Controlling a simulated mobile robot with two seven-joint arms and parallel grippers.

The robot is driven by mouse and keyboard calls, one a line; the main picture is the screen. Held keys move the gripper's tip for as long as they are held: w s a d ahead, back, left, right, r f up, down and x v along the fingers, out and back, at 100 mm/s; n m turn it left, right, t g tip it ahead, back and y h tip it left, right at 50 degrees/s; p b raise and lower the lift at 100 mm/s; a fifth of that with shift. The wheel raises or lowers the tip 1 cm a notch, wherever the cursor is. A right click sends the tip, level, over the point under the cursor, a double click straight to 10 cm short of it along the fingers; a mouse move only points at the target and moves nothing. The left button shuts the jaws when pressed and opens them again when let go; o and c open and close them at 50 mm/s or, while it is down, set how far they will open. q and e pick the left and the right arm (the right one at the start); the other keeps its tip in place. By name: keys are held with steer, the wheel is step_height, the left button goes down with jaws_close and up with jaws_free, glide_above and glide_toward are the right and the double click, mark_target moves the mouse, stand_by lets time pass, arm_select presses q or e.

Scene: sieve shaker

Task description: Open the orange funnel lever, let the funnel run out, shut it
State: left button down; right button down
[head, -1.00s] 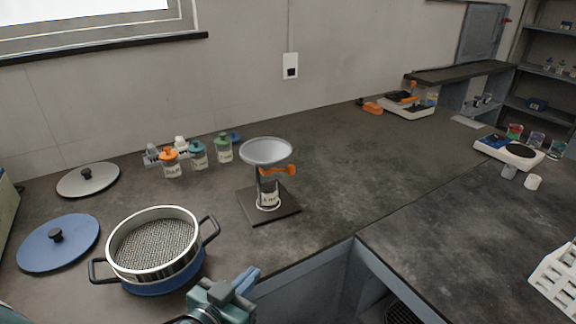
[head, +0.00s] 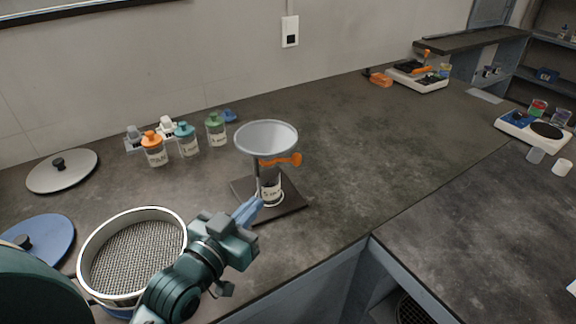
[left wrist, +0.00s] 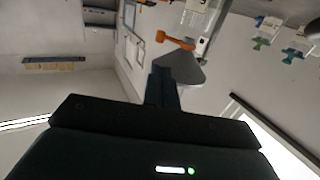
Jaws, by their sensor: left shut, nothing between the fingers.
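The grey funnel (head: 267,137) stands on a stand with a dark square base (head: 292,204). Its orange lever (head: 283,160) sticks out to the right just below the bowl. A labelled jar (head: 270,187) stands under the funnel on the base. My left gripper (head: 252,208) is shut and empty, just in front of and slightly left of the jar, below the lever's height. In the left wrist view, the shut fingers (left wrist: 162,88) point toward the funnel (left wrist: 181,69), with the orange lever (left wrist: 174,41) beyond their tips. My right gripper is in neither view.
A sieve (head: 132,250) stands left of my left arm. A blue lid (head: 40,243) and a grey lid (head: 62,171) lie at the left. Jars with orange (head: 154,150), teal (head: 187,139) and green (head: 216,129) caps stand behind.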

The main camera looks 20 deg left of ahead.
mark_target(294, 161)
arm_select(q)
steer(key=w, duration=0.4)
steer(key=w+d, duration=0.1)
steer(key=w, duration=0.4)
steer(key=w+d, duration=0.1)
steer(key=w, duration=0.3)
steer(key=shift+w+f+p, duration=0.3)
steer(key=shift+w+p, duration=0.05)
steer(key=shift+w, duration=0.05)
